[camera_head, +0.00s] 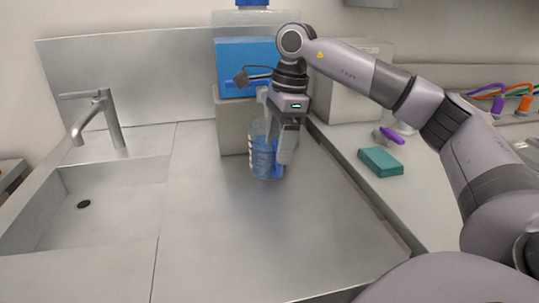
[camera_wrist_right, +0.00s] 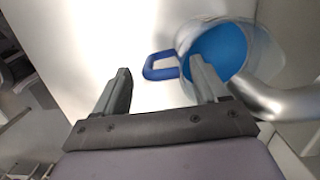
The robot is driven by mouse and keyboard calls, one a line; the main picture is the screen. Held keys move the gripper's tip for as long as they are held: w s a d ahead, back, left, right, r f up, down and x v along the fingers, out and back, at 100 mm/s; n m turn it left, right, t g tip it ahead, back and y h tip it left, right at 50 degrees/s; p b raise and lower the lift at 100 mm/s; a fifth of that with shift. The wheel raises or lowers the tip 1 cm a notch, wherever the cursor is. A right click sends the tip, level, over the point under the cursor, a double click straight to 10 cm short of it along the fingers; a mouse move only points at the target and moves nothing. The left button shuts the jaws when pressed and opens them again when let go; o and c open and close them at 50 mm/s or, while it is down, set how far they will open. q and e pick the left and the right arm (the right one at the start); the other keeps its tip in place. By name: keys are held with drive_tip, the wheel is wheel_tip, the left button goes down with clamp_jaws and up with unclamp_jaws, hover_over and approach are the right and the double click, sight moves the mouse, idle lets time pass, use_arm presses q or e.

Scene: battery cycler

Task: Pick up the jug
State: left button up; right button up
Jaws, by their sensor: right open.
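The jug (camera_head: 262,158) is clear with blue contents and stands on the steel counter near the grey-and-blue machine. Its blue handle (camera_head: 279,168) faces right in the head view. My right gripper (camera_head: 285,155) is open and points down beside the jug on its handle side, partly covering it. In the right wrist view the jug (camera_wrist_right: 238,48) is at upper right, and its handle loop (camera_wrist_right: 160,66) shows between the open fingers of my right gripper (camera_wrist_right: 160,82). The fingers appear apart from the handle, but the exact depth is unclear. My left gripper is not in view.
The grey-and-blue machine (camera_head: 247,57) stands directly behind the jug. A sink (camera_head: 110,195) with a tap (camera_head: 100,120) is at left. A teal box (camera_head: 380,161) lies on the right-hand bench. The counter in front of the jug (camera_head: 230,240) is clear. A shiny metal tube (camera_wrist_right: 270,100) passes near the jug.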

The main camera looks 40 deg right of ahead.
sight(271, 154)
drive_tip(key=f, duration=0.4)
drive_tip(key=shift+a+f, duration=0.2)
drive_tip(key=shift+a, duration=0.15)
drive_tip(key=shift+w, duration=0.1)
drive_tip(key=c, duration=1.2)
drive_tip(key=shift+r, duration=0.1)
clamp_jaws()
drive_tip(key=shift+r, duration=0.15)
